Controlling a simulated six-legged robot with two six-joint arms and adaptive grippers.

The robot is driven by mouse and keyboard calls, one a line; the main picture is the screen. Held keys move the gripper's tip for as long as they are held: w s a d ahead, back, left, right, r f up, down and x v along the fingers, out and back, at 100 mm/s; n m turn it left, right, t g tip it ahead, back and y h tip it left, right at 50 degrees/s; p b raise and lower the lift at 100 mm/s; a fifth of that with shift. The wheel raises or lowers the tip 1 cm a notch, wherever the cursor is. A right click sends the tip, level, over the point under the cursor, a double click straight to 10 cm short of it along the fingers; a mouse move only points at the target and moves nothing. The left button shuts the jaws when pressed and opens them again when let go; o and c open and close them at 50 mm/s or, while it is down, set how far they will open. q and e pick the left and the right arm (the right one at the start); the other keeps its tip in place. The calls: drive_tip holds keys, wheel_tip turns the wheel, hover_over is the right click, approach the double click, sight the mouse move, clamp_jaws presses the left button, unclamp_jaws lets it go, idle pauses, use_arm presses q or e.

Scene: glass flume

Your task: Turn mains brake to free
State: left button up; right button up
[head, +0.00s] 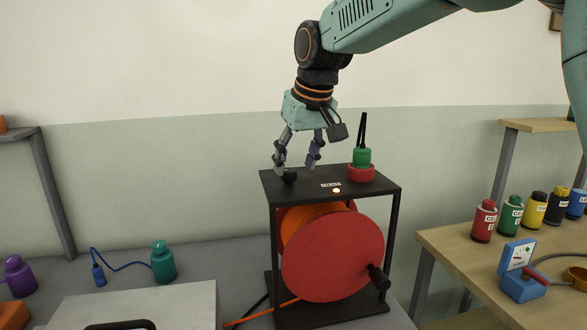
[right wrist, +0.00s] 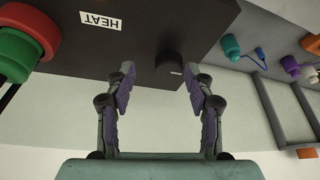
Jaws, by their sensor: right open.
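A black knob (head: 289,177) stands on the left end of the black top plate (head: 308,188) of a cable reel frame. In the right wrist view the knob (right wrist: 169,62) shows a short pale mark. I see no label reading brake or free. My right gripper (head: 297,168) is open and empty, pointing down just above the plate, with the knob near its left finger in the head view. In the right wrist view the gripper (right wrist: 162,80) has its fingertips to either side of the knob; I cannot tell whether they touch it. My left gripper is not in view.
Below hangs a red reel (head: 333,258) with orange cable. Several bottles stand on the wooden bench (head: 450,240) at right.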

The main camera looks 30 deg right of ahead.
drive_tip(key=shift+w+a+f, duration=0.25)
drive_tip(key=shift+a+f, duration=0.2)
drive_tip(key=shift+a, duration=0.55)
drive_tip(key=shift+s+d, duration=0.15)
drive_tip(key=shift+d, duration=0.3)
drive_tip(key=shift+d+f, duration=0.1)
drive_tip(key=shift+d, duration=0.15)
drive_tip(key=shift+c, duration=0.4)
drive_tip(key=shift+w, duration=0.2)
drive_tip(key=shift+c, duration=0.7)
drive_tip(key=shift+a, duration=0.45)
drive_tip(key=c, duration=0.3)
drive_tip(key=shift+c, duration=0.8)
drive_tip(key=shift+d, duration=0.3)
drive_tip(key=c, duration=0.3)
drive_tip(key=shift+a, duration=0.15)
clamp_jaws()
